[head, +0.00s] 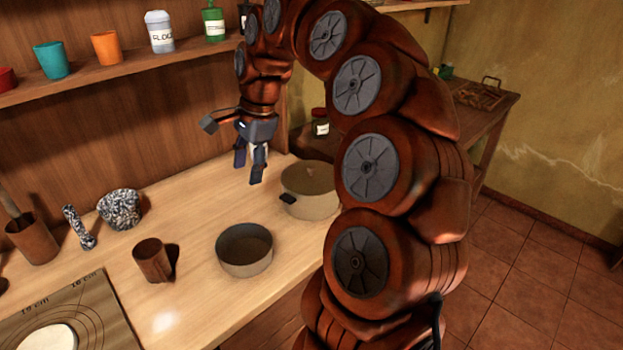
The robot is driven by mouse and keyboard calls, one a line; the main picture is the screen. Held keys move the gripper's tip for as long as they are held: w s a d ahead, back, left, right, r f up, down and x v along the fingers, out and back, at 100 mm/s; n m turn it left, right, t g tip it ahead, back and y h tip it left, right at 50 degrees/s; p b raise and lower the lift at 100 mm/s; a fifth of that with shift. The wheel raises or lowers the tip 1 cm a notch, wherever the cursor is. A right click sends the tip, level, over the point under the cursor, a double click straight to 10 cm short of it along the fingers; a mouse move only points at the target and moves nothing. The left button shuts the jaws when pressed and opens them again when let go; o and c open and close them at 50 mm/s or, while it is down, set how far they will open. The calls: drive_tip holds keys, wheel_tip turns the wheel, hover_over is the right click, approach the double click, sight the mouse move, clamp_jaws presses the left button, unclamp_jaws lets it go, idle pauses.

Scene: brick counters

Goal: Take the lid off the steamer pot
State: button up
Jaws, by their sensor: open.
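The steamer pot (309,207) is a beige round pot with a dark side handle, standing at the right end of the wooden counter.
An open pan (244,262) stands in front of the pot on the counter (195,212). A brown cup (151,260), a speckled mortar (120,209) and a pestle (79,227) are farther left. A shelf (110,68) with cups and bottles runs above. A jar (320,123) stands behind.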

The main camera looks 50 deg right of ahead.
drive_tip(key=w+d+f+m+t, duration=0.1)
drive_tip(key=w+d+f+m, duration=0.1)
drive_tip(key=d+m, duration=0.85)
drive_tip(key=m, duration=0.3)
approach(311, 167)
wheel_tip(311, 167, down, 2)
drive_tip(key=shift+h, duration=0.4)
drive_tip(key=shift+a+p+x, duration=0.2)
drive_tip(key=shift+p+x, duration=0.35)
drive_tip(key=shift+x, duration=1.25)
drive_tip(key=shift+a+p+x, duration=0.15)
drive_tip(key=shift+p+x, duration=0.35)
drive_tip(key=shift+x, duration=1.35)
drive_tip(key=shift+w+r, duration=0.1)
drive_tip(key=shift+w, duration=0.05)
drive_tip(key=shift+c, duration=0.4)
clamp_jaws()
